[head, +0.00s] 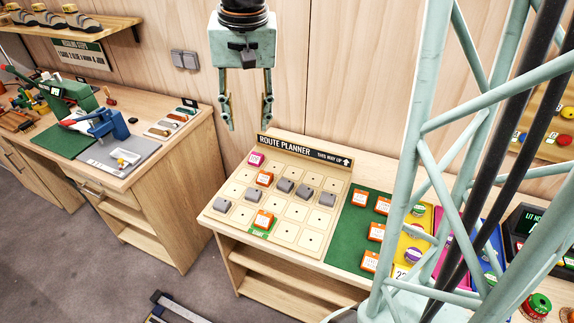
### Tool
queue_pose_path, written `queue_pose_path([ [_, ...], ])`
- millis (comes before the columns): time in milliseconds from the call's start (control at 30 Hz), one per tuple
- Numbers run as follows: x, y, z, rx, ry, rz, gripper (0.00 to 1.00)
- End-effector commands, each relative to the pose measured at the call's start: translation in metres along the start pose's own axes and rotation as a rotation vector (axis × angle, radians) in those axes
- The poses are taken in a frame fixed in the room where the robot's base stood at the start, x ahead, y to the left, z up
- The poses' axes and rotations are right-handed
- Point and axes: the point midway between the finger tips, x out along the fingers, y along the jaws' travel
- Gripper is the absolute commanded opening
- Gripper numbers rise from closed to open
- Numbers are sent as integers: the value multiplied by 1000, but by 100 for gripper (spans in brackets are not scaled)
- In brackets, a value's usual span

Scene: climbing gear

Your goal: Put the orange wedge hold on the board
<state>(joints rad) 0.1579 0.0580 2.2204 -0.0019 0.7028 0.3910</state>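The route planner board (312,241) lies on the middle table, a grid of square cells with a dark title strip at its back edge. On it sit a magenta piece (256,159), an orange piece (264,178), several grey pieces (284,185) and another orange piece (264,220) near the START label. Several orange pieces with white labels (376,231) stand on the green mat (347,241) right of the board. They are too small to tell which is the wedge hold. My gripper (247,118) points down, open and empty, above and behind the board's back left.
A yellow tray (414,238) with round items sits right of the mat, partly behind my pale green lattice structure. A workbench (160,150) with tools stands at the left. A wooden wall closes off the back. Space above the board is clear.

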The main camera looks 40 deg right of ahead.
Motion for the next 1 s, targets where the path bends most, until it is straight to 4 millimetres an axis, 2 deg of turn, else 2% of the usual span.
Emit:
queue_pose_path([
  [200, -32, 2, 31, -67, 25, -14, 36],
  [500, -67, 9, 74, -158, 54, -28, 36],
  [1000, -108, 28, 149, -309, 99, -47, 36],
])
